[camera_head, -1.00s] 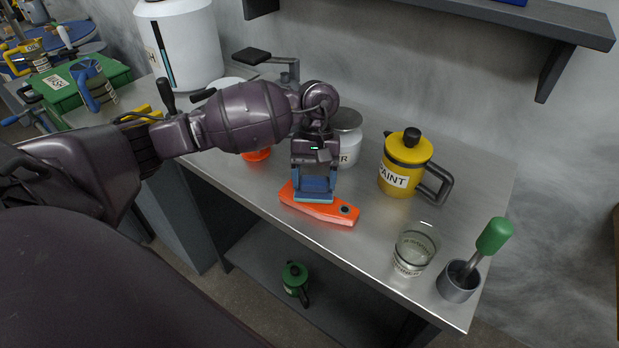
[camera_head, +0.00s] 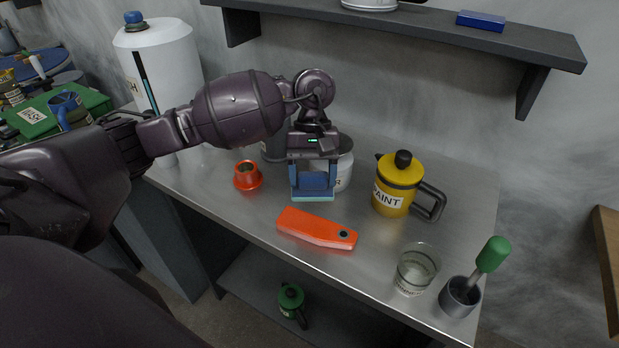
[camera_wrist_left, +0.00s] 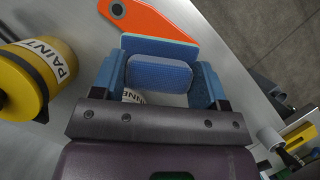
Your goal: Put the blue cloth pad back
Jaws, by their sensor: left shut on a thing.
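My left gripper (camera_head: 313,178) is shut on the blue cloth pad (camera_head: 313,182), a dark blue block with a lighter blue lower face. The pad hangs level between the two blue fingers, above the steel bench top and apart from the orange tool handle in front of it. In the left wrist view the pad (camera_wrist_left: 160,74) sits between both fingertips, with its broad lighter edge beyond them. My right gripper is not in view.
An orange flat-handled tool (camera_head: 316,228) lies on the bench. A yellow paint pot (camera_head: 398,183), a glass jar (camera_head: 417,268) and a grey cup with a green-handled brush (camera_head: 461,297) stand right. An orange cup (camera_head: 247,175) stands left. A wall shelf holds a blue block (camera_head: 481,20).

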